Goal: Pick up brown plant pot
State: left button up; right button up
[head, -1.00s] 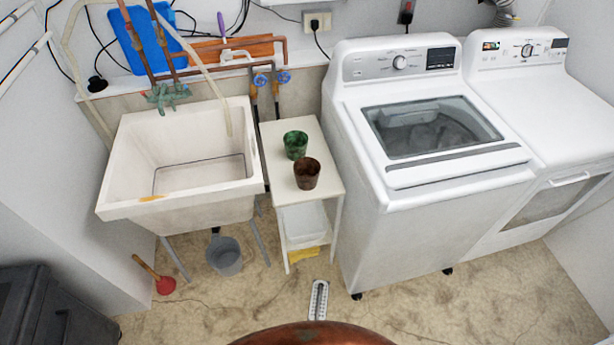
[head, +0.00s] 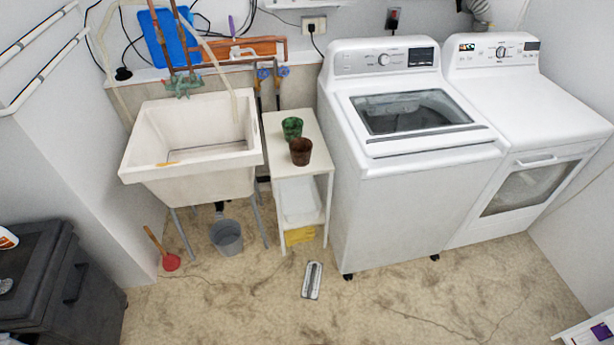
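The brown plant pot (head: 301,152) stands upright on the top of a narrow white shelf table (head: 283,127), near its front right edge. Neither of my grippers shows in the head view.
A white utility sink (head: 192,150) is left of the table, and a white washing machine (head: 400,150) stands close on its right, with a dryer beyond. A dark cabinet (head: 60,275) stands at left.

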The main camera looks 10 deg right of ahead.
aim_at(301, 148)
jog(key=z, duration=0.65)
jog(key=k, duration=0.15)
jog(key=u, duration=1.8)
jog(key=i, duration=1.8)
jog(key=z, duration=1)
jog(key=i, duration=0.75)
jog(key=z, duration=0.7)
